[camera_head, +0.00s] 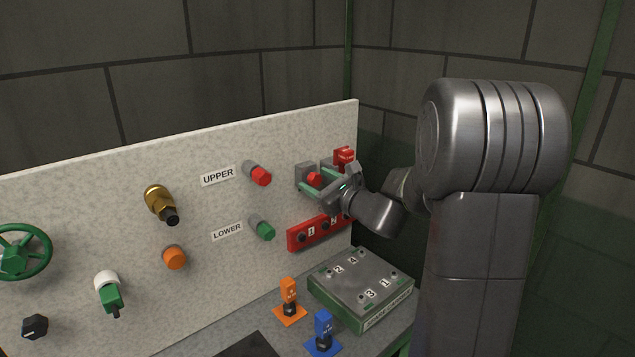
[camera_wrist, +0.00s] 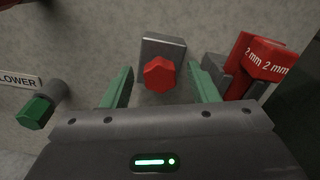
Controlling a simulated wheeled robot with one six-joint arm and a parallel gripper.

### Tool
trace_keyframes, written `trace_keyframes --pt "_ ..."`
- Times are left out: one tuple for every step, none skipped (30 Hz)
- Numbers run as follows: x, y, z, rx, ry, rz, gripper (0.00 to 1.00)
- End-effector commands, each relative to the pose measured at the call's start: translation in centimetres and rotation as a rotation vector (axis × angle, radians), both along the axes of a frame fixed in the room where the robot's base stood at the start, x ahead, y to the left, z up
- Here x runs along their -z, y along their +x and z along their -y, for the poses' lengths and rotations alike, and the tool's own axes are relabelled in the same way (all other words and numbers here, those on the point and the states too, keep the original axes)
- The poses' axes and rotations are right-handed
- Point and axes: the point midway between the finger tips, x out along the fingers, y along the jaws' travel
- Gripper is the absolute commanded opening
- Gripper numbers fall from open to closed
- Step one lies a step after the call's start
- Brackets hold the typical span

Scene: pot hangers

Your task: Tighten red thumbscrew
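A red hexagonal knob, the likely red thumbscrew (camera_wrist: 158,74), sits on a grey block (camera_wrist: 165,46) fixed to the speckled panel. In the head view the knob (camera_head: 313,179) shows at the right end of the panel, partly behind my gripper (camera_head: 313,181). My gripper is open. In the wrist view its two green fingers (camera_wrist: 160,88) stand to the left and right of the knob, with a visible gap on each side. I cannot tell how deep the fingertips reach along the knob.
A red piece marked "2 mm" (camera_wrist: 262,62) in a grey holder is close to my right finger. A red knob by the UPPER label (camera_head: 261,175) and a green knob by the LOWER label (camera_head: 264,230) are left. A red numbered strip (camera_head: 310,231) is below, above a numbered box (camera_head: 345,285).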

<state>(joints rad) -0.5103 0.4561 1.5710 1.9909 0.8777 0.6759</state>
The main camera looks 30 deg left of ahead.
Motion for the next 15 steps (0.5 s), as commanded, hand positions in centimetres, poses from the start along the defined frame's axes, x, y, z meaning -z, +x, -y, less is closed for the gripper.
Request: trace_keyframes --pt "0.0 0.0 0.0 0.0 0.0 0.0 0.54" --pt "0.0 0.0 0.0 0.0 0.0 0.0 0.54" --pt "0.0 0.0 0.0 0.0 0.0 0.0 0.54" --pt "0.0 0.0 0.0 0.0 0.0 0.0 0.54" --pt "0.0 0.0 0.0 0.0 0.0 0.0 0.54" --pt "0.0 0.0 0.0 0.0 0.0 0.0 0.54" --pt "0.0 0.0 0.0 0.0 0.0 0.0 0.54" --pt "0.0 0.0 0.1 0.0 0.0 0.0 0.54" --pt "0.0 0.0 0.2 0.0 0.0 0.0 0.54" --pt "0.0 -0.1 0.3 0.001 0.0 0.001 0.54" --pt "0.0 -0.1 0.5 0.001 0.0 0.001 0.54" --pt "0.1 -0.2 0.8 0.001 0.0 0.001 0.54" --pt "0.1 -0.2 1.0 0.001 0.0 0.001 0.54" --pt "0.1 -0.3 1.3 0.001 -0.001 0.001 0.54" --pt "0.1 -0.4 1.7 0.001 0.0 0.001 0.54"
